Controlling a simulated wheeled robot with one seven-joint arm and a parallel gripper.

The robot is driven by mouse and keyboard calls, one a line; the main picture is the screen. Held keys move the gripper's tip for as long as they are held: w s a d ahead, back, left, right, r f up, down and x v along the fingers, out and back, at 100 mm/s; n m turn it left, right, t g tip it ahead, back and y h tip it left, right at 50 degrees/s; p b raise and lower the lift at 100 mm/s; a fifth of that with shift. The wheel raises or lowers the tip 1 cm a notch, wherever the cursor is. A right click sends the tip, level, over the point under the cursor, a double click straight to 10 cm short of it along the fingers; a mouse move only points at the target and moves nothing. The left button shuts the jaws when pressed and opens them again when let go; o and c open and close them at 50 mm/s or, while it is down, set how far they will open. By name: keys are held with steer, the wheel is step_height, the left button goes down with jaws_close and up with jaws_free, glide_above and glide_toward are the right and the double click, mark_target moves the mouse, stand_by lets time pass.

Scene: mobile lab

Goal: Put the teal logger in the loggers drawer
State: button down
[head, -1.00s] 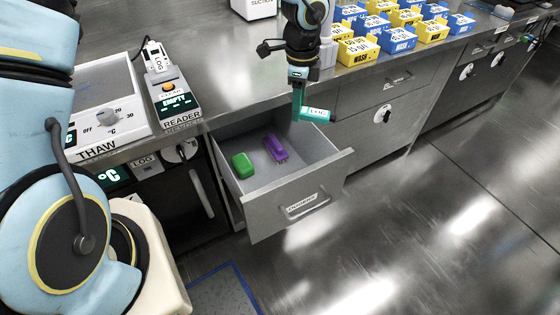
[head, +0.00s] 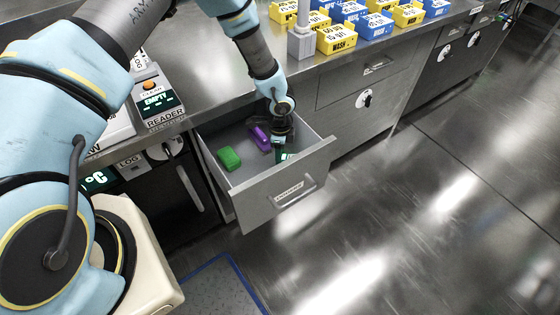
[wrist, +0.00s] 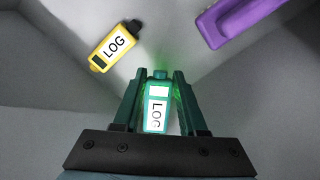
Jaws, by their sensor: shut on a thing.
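The teal logger (wrist: 157,92) is held between the two fingers of my gripper (wrist: 158,78), its LOG label facing the wrist camera. In the head view my gripper (head: 279,147) points down inside the open loggers drawer (head: 262,204), near its right side. Only a small part of the teal logger (head: 287,156) shows there. I cannot tell whether it touches the drawer floor. A yellow logger (wrist: 115,46) lies on the drawer floor, ahead and left in the wrist view; my arm hides it in the head view.
A purple item (head: 259,138) and a green item (head: 229,158) lie in the drawer to the left of my gripper. The purple item also shows in the wrist view (wrist: 240,18). Yellow and blue boxes (head: 336,38) stand on the counter above. The floor right of the drawer is clear.

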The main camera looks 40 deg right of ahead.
step_height(320, 180, down, 4)
steer(key=shift+f+p, duration=0.1)
steer(key=shift+p, duration=0.2)
steer(key=shift+f+b, duration=0.3)
steer(key=shift+b, duration=0.05)
steer(key=shift+c, duration=2.3)
jaws_free()
steer(key=shift+r, duration=0.15)
steer(key=shift+r, duration=0.1)
step_height(320, 180, up, 12)
steer(key=shift+r+b, duration=0.1)
steer(key=shift+b, duration=0.75)
